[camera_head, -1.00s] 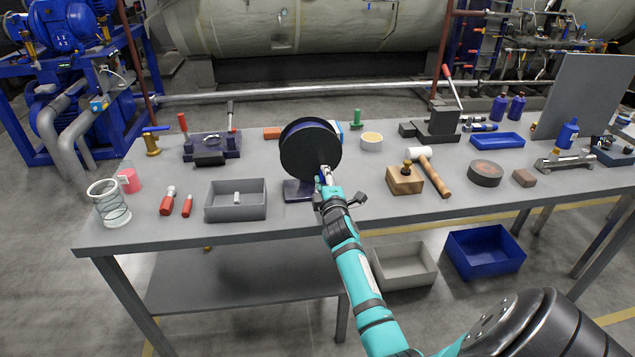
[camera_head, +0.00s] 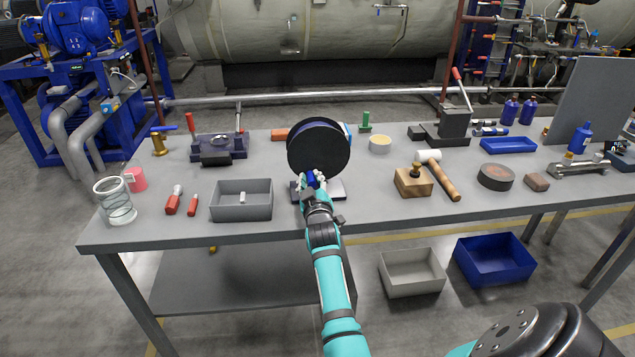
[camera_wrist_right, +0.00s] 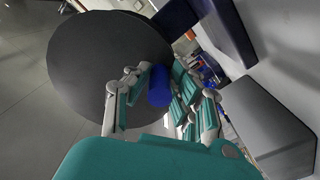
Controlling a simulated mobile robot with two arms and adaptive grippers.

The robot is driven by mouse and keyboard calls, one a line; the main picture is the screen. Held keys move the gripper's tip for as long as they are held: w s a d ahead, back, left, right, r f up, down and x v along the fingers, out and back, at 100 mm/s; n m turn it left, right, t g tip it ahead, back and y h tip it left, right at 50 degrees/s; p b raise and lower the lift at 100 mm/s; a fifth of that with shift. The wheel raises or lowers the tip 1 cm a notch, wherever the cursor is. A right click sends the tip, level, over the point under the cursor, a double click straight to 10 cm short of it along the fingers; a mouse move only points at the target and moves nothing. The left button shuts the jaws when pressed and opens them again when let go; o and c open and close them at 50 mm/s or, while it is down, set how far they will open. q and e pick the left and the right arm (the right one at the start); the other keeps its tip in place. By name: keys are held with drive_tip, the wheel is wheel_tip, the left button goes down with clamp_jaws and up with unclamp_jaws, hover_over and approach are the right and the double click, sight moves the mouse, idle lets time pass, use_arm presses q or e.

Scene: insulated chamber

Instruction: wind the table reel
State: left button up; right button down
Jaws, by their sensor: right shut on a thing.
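The table reel (camera_head: 318,143) is a dark disc-shaped drum on a dark base (camera_head: 335,190) near the middle of the bench. In the right wrist view its black face (camera_wrist_right: 100,70) fills the upper left. My right gripper (camera_head: 311,180) is at the lower front of the reel, shut on its blue crank handle (camera_wrist_right: 160,86). The handle lies between the fingers (camera_wrist_right: 160,98) in the wrist view. It also shows as a small blue spot in the head view (camera_head: 311,178). The arm hides part of the base. My left gripper is not in view.
A grey open bin (camera_head: 242,213) stands left of the reel. A wooden block (camera_head: 413,186) and a mallet (camera_head: 444,179) lie to the right. A vise-like clamp (camera_head: 218,149) sits behind left. The bench's front edge (camera_head: 380,222) is clear nearby.

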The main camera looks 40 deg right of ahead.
sight(305, 141)
drive_tip(key=shift+w+a+r+m, duration=0.15)
drive_tip(key=shift+a+m, duration=0.1)
drive_tip(key=shift+m, duration=0.3)
drive_tip(key=shift+w+a+m, duration=0.15)
drive_tip(key=shift+a+m, duration=0.1)
drive_tip(key=shift+m, duration=0.3)
drive_tip(key=c, duration=1.2)
unclamp_jaws()
drive_tip(key=shift+o, duration=0.2)
drive_tip(key=shift+r, duration=0.1)
drive_tip(key=shift+r, duration=0.1)
wheel_tip(305, 141, up, 10)
drive_tip(key=shift+f, duration=0.1)
